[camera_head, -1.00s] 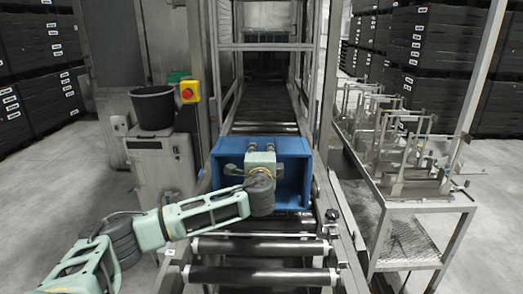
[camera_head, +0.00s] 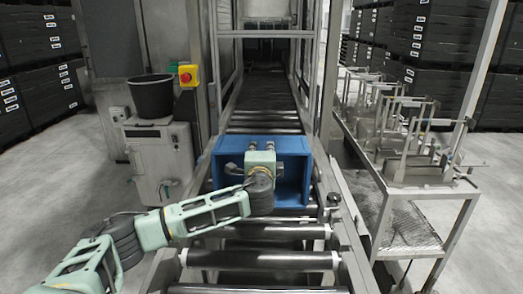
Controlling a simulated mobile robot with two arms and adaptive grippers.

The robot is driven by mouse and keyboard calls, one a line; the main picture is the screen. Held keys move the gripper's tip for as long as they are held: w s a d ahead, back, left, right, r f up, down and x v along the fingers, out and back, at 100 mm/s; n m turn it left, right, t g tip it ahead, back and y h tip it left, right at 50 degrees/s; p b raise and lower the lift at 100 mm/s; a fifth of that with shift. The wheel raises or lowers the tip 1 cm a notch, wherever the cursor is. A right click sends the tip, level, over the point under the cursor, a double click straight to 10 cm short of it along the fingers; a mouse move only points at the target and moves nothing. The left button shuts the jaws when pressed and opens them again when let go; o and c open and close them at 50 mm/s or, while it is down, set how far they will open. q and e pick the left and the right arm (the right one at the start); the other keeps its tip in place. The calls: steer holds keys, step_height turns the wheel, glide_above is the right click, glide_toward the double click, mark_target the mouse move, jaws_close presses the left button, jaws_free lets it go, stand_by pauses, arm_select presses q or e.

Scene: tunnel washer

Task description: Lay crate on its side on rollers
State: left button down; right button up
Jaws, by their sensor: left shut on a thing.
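The blue crate (camera_head: 293,147) lies on its side on the roller conveyor (camera_head: 260,260), its open side facing me. My left arm comes in from the lower left. My left gripper (camera_head: 262,148) is in front of the crate and reaches into its opening, shut on the crate. The gripper hides part of the crate's inside, and the exact contact of its fingertips is hard to see. My right gripper is not in view.
The conveyor runs back into the washer tunnel (camera_head: 268,50) between metal rails. A black bucket (camera_head: 150,97) stands on a grey cabinet (camera_head: 160,155) at left, near a red emergency button (camera_head: 185,77). A metal rack table (camera_head: 410,245) stands at right. Stacked black crates (camera_head: 440,35) stand behind.

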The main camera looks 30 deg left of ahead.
arm_select(q)
steer(key=shift+r, duration=0.1)
steer(key=c, duration=1.8)
jaws_free()
steer(key=shift+c, duration=0.2)
steer(key=shift+f, duration=0.2)
steer(key=v, duration=1.2)
steer(key=shift+r, duration=0.1)
